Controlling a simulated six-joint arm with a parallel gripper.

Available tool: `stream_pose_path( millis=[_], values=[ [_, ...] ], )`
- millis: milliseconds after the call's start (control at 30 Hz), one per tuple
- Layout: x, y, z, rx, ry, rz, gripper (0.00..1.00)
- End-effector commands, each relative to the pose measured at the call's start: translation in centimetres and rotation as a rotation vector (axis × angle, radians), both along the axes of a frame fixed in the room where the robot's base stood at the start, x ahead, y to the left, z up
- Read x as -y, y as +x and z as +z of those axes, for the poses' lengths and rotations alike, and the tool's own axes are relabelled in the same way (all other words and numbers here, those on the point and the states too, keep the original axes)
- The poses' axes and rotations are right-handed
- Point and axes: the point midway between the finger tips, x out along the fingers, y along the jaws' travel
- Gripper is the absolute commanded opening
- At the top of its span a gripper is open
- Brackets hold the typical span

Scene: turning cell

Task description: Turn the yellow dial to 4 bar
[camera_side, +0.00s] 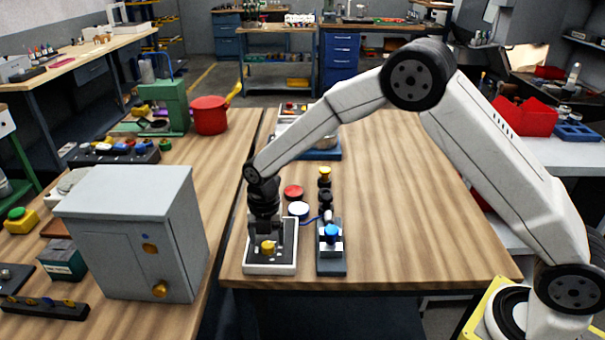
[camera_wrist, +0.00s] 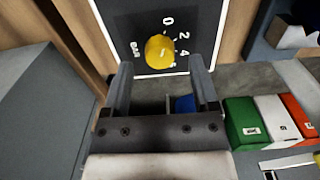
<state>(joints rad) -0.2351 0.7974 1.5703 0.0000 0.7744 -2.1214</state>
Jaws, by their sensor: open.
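The yellow dial (camera_side: 267,247) sits on a black panel in a white frame (camera_side: 258,269) near the table's front edge. My gripper (camera_side: 266,234) points down over the dial. In the wrist view my gripper (camera_wrist: 161,64) is open, with one finger on each side of the dial; I cannot tell whether they touch it.
Right of the panel stands a fixture with a blue knob (camera_side: 331,231). A red disc (camera_side: 293,191) and a white disc (camera_side: 298,209) lie behind. A grey cabinet (camera_side: 130,235) stands close on the left. The table's right part is clear.

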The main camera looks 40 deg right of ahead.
Motion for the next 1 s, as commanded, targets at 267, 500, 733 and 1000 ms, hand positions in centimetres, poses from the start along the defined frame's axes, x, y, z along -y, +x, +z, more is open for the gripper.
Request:
stream_pose_path(
  millis=[267, 500, 733, 1000],
  values=[
    [0.0, 0.0, -1.9, 0.0, 0.0, 0.0, 0.77],
    [0.0, 0.0, -2.0, 0.0, 0.0, 0.0, 0.77],
    [0.0, 0.0, -2.0, 0.0, 0.0, 0.0, 0.2],
    [0.0, 0.0, -2.0, 0.0, 0.0, -0.004, 0.0]
  ],
)
